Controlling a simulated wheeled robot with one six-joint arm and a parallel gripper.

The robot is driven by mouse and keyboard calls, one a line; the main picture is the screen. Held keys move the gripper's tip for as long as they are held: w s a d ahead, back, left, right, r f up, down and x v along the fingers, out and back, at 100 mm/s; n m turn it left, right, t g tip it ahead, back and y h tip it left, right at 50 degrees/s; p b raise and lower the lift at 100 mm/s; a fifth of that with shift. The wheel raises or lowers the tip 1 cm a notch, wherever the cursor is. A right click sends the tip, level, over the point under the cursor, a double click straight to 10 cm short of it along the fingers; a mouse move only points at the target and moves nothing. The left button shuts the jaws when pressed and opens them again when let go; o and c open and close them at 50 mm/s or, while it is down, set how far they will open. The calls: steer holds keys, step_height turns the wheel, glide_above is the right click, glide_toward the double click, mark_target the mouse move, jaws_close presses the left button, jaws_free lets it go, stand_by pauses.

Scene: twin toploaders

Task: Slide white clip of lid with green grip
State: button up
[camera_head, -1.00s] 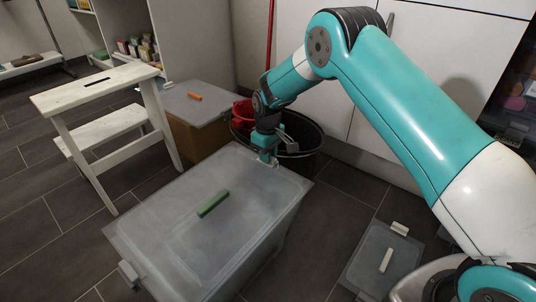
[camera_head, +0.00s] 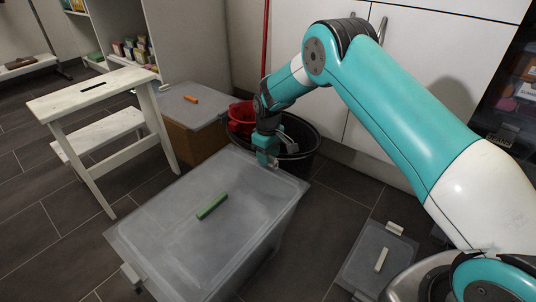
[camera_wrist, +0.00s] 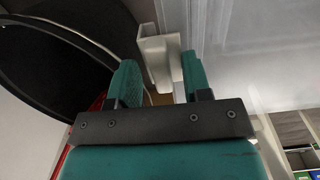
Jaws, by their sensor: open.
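The large grey translucent box has a lid (camera_head: 165,220) with a green grip (camera_head: 212,206) on top. One white clip (camera_head: 275,166) is at the lid's far edge, beside my gripper (camera_head: 267,160). Another white clip (camera_head: 131,275) is at the near left edge. In the wrist view my gripper (camera_wrist: 157,82) is open, with a finger on either side of the white clip (camera_wrist: 157,50). The clip lies between and just past the fingertips, and the right finger looks close to it. Whether either finger touches it I cannot tell. The lid's edge (camera_wrist: 215,35) is right of the clip.
A black bin (camera_head: 300,158) with a red bucket (camera_head: 241,117) stands just behind the lid's far edge. A lid with an orange grip (camera_head: 191,99) is behind left, and one with a white grip (camera_head: 381,259) is at front right. A white step stool (camera_head: 95,90) stands left.

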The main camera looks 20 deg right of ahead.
step_height(320, 180, up, 17)
steer(key=p, duration=0.7)
steer(key=shift+r, duration=0.2)
steer(key=shift+s, duration=0.1)
